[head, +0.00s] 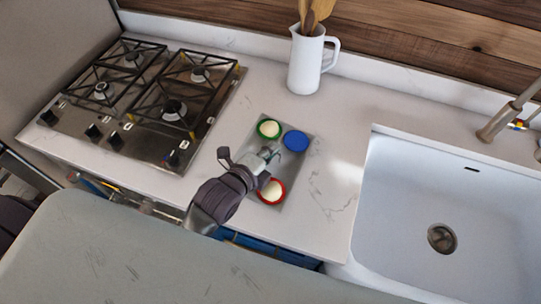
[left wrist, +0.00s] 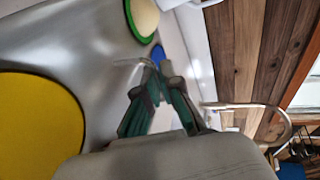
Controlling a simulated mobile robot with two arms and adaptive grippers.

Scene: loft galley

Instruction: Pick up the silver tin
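The silver tin (head: 287,170) looks like a flat, grey rectangular tray on the white counter between the hob and the sink. It carries a green-rimmed pale round (head: 269,129), a blue round (head: 296,140) and a red-rimmed pale round (head: 271,190). My left gripper (head: 270,152) reaches over its middle and hides part of it. In the left wrist view, the fingertips (left wrist: 158,70) are close together, by a thin pale edge. Whether they hold it is unclear. The tin's surface (left wrist: 95,75) fills the left there, with a yellow round (left wrist: 38,125) close by. My right gripper is not in view.
A gas hob (head: 140,100) lies to the left of the tin. A white jug (head: 306,62) with wooden utensils stands behind it, near the wooden wall. A white sink (head: 400,215) with a tap (head: 507,112) is on the right. Bare counter (head: 325,205) separates tin and sink.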

